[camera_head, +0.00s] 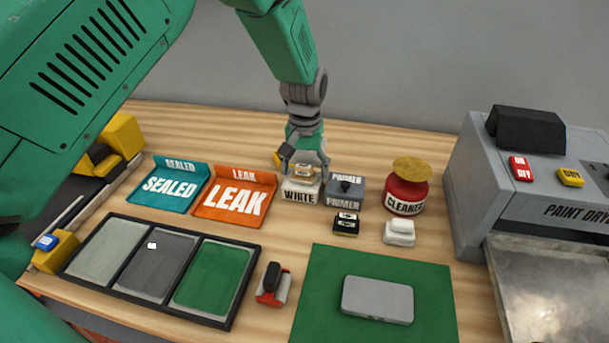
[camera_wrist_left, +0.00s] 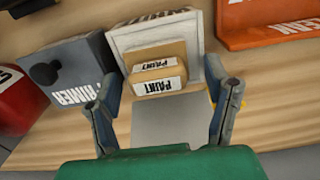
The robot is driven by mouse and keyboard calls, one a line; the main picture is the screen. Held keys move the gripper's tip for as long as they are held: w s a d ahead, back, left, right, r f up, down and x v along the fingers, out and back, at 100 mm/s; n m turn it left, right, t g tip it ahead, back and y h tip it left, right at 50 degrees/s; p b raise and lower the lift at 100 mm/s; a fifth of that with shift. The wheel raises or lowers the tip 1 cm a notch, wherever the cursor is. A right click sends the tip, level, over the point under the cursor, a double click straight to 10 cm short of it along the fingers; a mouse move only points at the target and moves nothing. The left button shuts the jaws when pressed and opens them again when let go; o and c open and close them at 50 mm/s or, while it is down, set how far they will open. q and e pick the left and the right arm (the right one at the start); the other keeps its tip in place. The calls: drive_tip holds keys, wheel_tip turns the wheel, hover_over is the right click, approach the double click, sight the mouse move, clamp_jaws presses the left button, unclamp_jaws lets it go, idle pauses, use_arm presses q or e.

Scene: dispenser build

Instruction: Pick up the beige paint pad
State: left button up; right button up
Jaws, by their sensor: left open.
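The beige paint pad (camera_head: 302,173) sits on top of the white block marked WHITE (camera_head: 301,192), near the back middle of the table. In the left wrist view the pad (camera_wrist_left: 160,62) is a beige block with PAINT labels, resting on the pale block (camera_wrist_left: 204,42). My left gripper (camera_head: 305,160) is over the pad, pointing down. In the left wrist view its open fingers (camera_wrist_left: 162,94) stand on either side in front of the pad, with nothing between them. The fingers partly hide the pad in the head view. My right gripper is not in view.
A grey PRIMER block (camera_head: 358,190) stands close to the right of the white block. The orange LEAK sign (camera_head: 240,198) is to the left. A red CLEANER pot (camera_head: 406,190), black pad (camera_head: 346,224) and white pad (camera_head: 399,232) are nearby.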

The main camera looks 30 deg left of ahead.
use_arm(q)
drive_tip(key=shift+r, duration=0.15)
drive_tip(key=c, duration=1.2)
wheel_tip(320, 180, up, 10)
drive_tip(key=shift+p, duration=0.5)
drive_tip(key=shift+o, duration=0.9)
drive_tip(key=shift+c, duration=0.5)
